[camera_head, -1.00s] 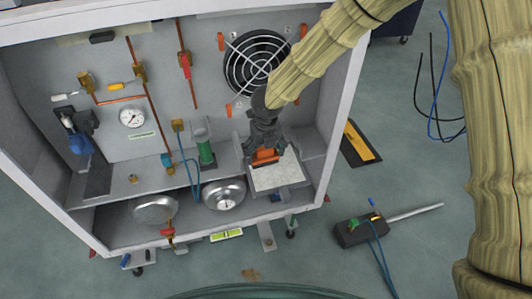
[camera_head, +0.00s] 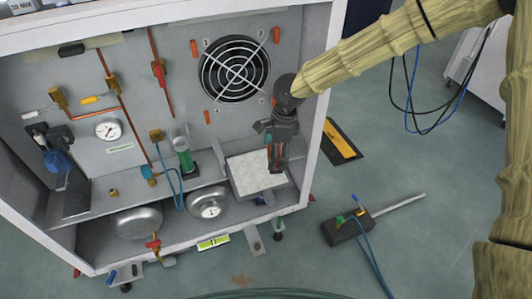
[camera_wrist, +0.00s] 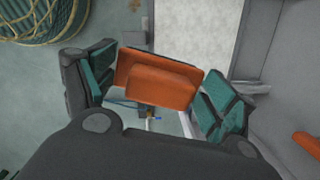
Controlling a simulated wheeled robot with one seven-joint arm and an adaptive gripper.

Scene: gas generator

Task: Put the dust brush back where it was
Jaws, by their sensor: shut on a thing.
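The dust brush shows as an orange block (camera_wrist: 158,80) between the teal pads of my gripper (camera_wrist: 156,90) in the wrist view. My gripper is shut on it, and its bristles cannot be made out. In the head view my gripper (camera_head: 277,155) points down at the right edge of the white speckled plate (camera_head: 250,180), inside the cabinet. Only a small orange part of the brush (camera_head: 274,152) shows there, mostly hidden by the fingers. I cannot tell whether the brush touches the plate.
The cabinet's right side wall (camera_head: 325,85) stands close to the right of my gripper. A fan grille (camera_head: 235,68) with orange clips is on the back panel. A green-filled cylinder (camera_head: 184,155) and a round gauge (camera_head: 210,210) are to the left. Floor at right holds a dark box (camera_head: 345,230).

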